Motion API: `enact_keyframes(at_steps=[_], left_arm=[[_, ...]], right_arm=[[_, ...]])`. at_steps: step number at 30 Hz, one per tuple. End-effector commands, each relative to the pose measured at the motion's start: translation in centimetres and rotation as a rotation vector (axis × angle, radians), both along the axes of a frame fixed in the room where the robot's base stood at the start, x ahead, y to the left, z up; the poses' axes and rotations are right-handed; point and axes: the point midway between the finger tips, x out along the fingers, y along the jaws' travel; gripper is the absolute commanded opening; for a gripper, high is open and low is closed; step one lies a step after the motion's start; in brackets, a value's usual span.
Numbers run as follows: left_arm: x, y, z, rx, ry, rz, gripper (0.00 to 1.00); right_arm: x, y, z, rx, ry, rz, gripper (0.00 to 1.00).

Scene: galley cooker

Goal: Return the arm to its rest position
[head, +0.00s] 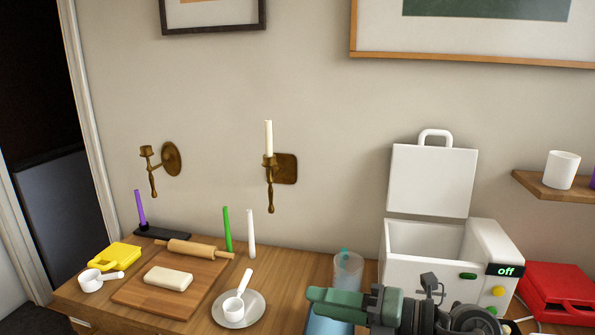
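My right arm comes in low at the right of centre in the head view. Its green-fingered gripper (318,302) points left, above the front of the wooden counter (285,290). It is seen from the side, so the gap between its fingers cannot be made out. No object shows clearly in it. It is in front of a clear cup (348,270) and the white cooker (400,268). The cooker's lid (432,180) stands open and its display (506,271) reads "off". My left gripper is not in view.
A blue item (322,326) lies partly hidden below the gripper. A red case (560,290) is right of the cooker. On the left are a cutting board (135,296), rolling pin (195,250), yellow case (114,257) and saucer (258,311). A shelf (535,185) holds a white cup (561,170).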

Motion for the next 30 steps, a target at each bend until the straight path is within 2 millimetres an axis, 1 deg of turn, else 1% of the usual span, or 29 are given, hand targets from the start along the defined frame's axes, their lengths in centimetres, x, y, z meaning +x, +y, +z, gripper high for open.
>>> enact_keyframes(at_steps=[1, 2, 3, 4, 5, 6, 8, 9, 11, 12, 13, 14, 15, 17, 18, 20, 21, 23, 24, 26, 27, 29, 30], left_arm=[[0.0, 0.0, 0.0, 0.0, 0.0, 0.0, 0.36], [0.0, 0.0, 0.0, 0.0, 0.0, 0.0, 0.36], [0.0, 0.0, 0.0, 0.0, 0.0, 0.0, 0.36], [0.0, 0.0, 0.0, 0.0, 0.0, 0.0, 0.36], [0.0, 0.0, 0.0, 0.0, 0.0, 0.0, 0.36], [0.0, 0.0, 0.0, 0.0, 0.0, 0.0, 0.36], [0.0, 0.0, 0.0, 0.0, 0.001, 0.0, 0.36], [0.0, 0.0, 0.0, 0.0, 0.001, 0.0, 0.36], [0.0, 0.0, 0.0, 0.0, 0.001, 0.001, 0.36], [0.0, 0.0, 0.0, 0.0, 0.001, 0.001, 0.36], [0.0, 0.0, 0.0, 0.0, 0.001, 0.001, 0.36], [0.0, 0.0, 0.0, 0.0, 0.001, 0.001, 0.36], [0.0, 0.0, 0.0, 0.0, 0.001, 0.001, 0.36], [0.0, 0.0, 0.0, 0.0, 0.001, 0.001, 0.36], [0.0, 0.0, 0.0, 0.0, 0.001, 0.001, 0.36], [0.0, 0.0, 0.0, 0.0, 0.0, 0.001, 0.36], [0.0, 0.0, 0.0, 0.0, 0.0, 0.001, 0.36], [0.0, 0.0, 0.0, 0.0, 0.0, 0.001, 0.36], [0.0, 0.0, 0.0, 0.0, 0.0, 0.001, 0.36], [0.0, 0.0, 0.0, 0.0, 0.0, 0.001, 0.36], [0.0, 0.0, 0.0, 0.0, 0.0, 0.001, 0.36], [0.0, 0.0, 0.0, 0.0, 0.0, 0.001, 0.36], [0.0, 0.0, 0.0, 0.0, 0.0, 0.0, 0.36]], right_arm=[[-0.7, 0.8, 2.1, 0.185, 0.016, -0.03, 0.4], [-0.8, 0.8, 3.5, 0.293, 0.025, -0.059, 0.4], [-0.7, 0.2, 5.0, 0.431, 0.047, -0.11, 0.4], [-0.5, -0.6, 5.9, 0.53, 0.068, -0.156, 0.4], [-0.2, -1.6, 6.6, 0.627, 0.093, -0.207, 0.4], [0.3, -3.2, 7.0, 0.749, 0.137, -0.287, 0.4], [1.1, -6.2, 6.5, 0.913, 0.213, -0.425, 0.4], [1.5, -8.3, 5.5, 1.009, 0.276, -0.527, 0.4], [1.9, -11.5, 2.8, 1.133, 0.385, -0.694, 0.4], [1.8, -13.4, 0.5, 1.199, 0.466, -0.811, 0.4], [1.5, -14.7, -1.5, 1.236, 0.528, -0.897, 0.4], [1.0, -15.8, -3.5, 1.266, 0.59, -0.979, 0.4], [0.2, -17.0, -6.2, 1.293, 0.672, -1.085, 0.4], [-1.6, -18.2, -10.3, 1.313, 0.801, -1.236, 0.4], [-3.0, -18.8, -12.9, 1.315, 0.888, -1.332, 0.4], [-5.6, -19.2, -16.5, 1.3, 1.017, -1.463, 0.4], [-7.3, -19.2, -18.6, 1.28, 1.096, -1.538, 0.4], [-9.8, -19.0, -21.0, 1.247, 1.203, -1.63, 0.4], [-11.4, -18.8, -22.4, 1.22, 1.267, -1.684, 0.4], [-13.6, -18.4, -24.0, 1.182, 1.352, -1.75, 0.4], [-15.0, -18.2, -24.9, 1.152, 1.406, -1.79, 0.4], [-17.1, -17.6, -26.1, 1.109, 1.481, -1.838, 0.4], [-18.4, -17.3, -26.7, 1.08, 1.528, -1.869, 0.4]])
